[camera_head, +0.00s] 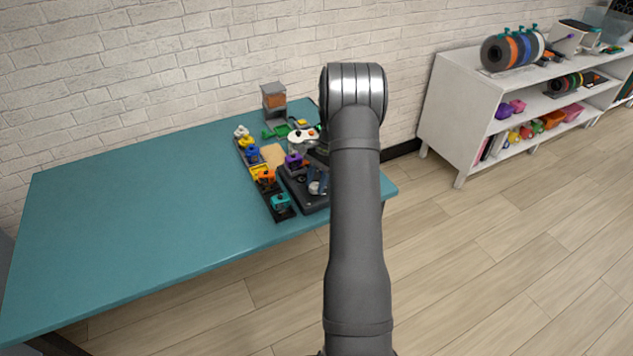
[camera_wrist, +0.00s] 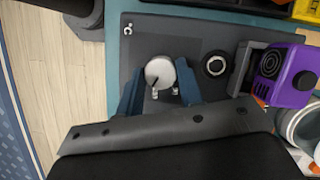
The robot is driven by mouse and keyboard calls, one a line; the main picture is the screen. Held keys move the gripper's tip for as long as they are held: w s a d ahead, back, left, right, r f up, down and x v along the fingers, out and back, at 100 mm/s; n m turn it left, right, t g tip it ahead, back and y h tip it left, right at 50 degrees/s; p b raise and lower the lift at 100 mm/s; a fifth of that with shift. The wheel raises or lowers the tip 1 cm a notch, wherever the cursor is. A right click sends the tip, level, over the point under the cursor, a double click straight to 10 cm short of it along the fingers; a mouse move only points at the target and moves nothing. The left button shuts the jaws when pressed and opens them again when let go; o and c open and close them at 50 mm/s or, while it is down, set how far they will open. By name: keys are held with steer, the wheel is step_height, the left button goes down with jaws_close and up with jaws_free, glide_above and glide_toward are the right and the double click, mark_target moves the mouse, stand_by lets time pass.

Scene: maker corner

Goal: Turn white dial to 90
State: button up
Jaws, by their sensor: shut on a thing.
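The white dial (camera_wrist: 160,72) sits on a dark panel (camera_wrist: 196,30) that has a small white "°C" mark near its corner. A short dark line shows at the dial's lower edge in the wrist view; I cannot read a scale. My gripper (camera_wrist: 159,80) has its blue fingers on either side of the dial, shut on it. In the head view the pale dial (camera_head: 314,188) shows at the dark device (camera_head: 316,206) near the table's right end, and my arm hides part of the gripper there.
A row of coloured parts (camera_head: 266,177) stands left of the device. The teal table (camera_head: 130,200) is clear on the left.

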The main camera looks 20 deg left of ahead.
steer(key=n+h, duration=0.1)
steer(key=n, duration=0.3)
steer(key=n+h, duration=0.1)
steer(key=n, duration=0.1)
steer(key=shift+a+h, duration=0.25)
steer(key=shift+h, duration=0.05)
steer(key=n+h, duration=0.1)
steer(key=n, duration=0.2)
steer(key=n+h, duration=0.1)
steer(key=n, duration=0.2)
steer(key=shift+a+n+t, duration=0.1)
steer(key=shift+n+t, duration=0.2)
steer(key=shift+n, duration=0.1)
steer(key=o, duration=1)
steer(key=shift+c, duration=0.2)
steer(key=shift+r, duration=0.1)
steer(key=v, duration=1.7)
steer(key=shift+a, duration=0.25)
steer(key=shift+s, duration=0.15)
